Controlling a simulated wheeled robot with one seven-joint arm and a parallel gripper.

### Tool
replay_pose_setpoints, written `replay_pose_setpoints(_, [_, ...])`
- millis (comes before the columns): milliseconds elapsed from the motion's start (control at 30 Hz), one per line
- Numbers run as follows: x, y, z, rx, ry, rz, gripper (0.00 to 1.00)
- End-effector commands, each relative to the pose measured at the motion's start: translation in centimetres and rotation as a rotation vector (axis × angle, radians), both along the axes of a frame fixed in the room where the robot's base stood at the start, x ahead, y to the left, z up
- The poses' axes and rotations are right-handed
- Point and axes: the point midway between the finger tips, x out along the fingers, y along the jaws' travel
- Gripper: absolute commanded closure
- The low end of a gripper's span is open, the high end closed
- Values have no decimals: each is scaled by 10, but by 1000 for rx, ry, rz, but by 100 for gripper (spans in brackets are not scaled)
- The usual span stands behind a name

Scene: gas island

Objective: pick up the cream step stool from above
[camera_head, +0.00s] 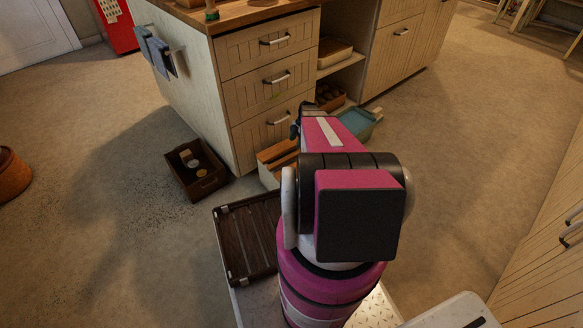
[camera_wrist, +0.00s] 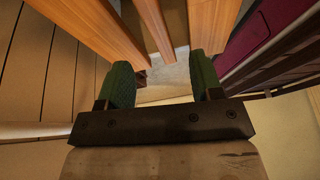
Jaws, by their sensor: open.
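The cream step stool (camera_head: 268,178) stands on the floor against the drawers, with a brown wooden slatted top and a cream side. My magenta arm hides its right part in the head view. In the wrist view its orange-brown slats (camera_wrist: 95,28) run down from the top edge, close to my gripper (camera_wrist: 162,80). The two green-padded fingers are apart. The middle slat shows in the gap between them, with grey floor beyond. I cannot tell whether either finger touches a slat.
A drawer cabinet (camera_head: 268,85) stands directly behind the stool. A dark open box (camera_head: 197,170) lies to its left, and a dark slatted crate (camera_head: 248,238) sits nearer to me. A teal bin (camera_head: 358,122) is to the right.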

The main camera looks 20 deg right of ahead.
Motion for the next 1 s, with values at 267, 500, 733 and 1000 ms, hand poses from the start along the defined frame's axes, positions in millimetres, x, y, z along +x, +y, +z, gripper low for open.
replay_pose_setpoints(267, [6, -13, -20, 32, -39, 92, 40])
replay_pose_setpoints(500, [3, 0, -50, 32, -38, 92, 40])
replay_pose_setpoints(733, [1, 7, -68, 31, -38, 90, 40])
replay_pose_setpoints(1000, [4, 19, -97, 31, -37, 90, 40])
